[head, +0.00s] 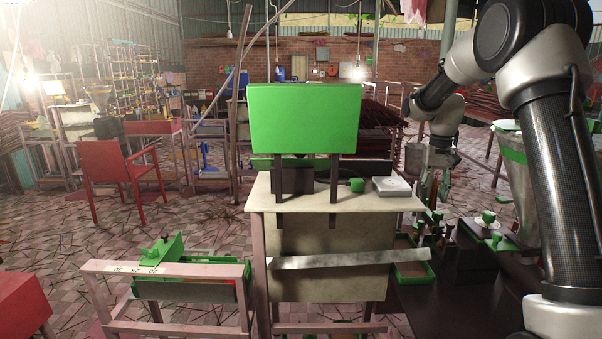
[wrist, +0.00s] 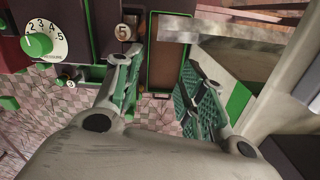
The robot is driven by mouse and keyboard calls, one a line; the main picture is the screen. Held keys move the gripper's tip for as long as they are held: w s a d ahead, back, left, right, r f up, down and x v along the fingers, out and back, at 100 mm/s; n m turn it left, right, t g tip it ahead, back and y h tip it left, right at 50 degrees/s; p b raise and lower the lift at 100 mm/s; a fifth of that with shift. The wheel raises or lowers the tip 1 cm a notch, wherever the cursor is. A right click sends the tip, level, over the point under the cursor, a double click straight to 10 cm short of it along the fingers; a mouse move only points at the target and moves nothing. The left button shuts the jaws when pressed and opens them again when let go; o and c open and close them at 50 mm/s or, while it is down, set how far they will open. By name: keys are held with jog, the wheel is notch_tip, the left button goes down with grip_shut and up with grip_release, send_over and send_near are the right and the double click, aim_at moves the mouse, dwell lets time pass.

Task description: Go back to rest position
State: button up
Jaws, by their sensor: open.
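My gripper (head: 427,190) hangs at the right of the head view, at the end of my arm, beside the right edge of the cream-topped machine table (head: 330,196). In the wrist view its two green-padded fingers (wrist: 158,97) are spread apart with nothing between them. Below and beyond the fingers are a green-rimmed tray with a brown inside (wrist: 168,62) and a dial with numbers and a green knob (wrist: 39,44). The tray (head: 410,272) also shows in the head view, under the gripper.
A large metal hopper (head: 518,180) is at the far right. A red chair (head: 117,172) stands at left. Tiled floor (head: 205,215) is open between chair and table.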

jog(key=s+a+r+n+t, duration=0.1)
jog(key=s+r, duration=0.4)
jog(key=s, duration=1.3)
jog(key=s+a+r+n+t, duration=0.1)
jog(key=s+r+t, duration=0.2)
jog(key=s, duration=1.6)
jog(key=shift+a+r+t, duration=0.15)
jog(key=shift+r+t, duration=0.15)
jog(key=shift+r, duration=0.55)
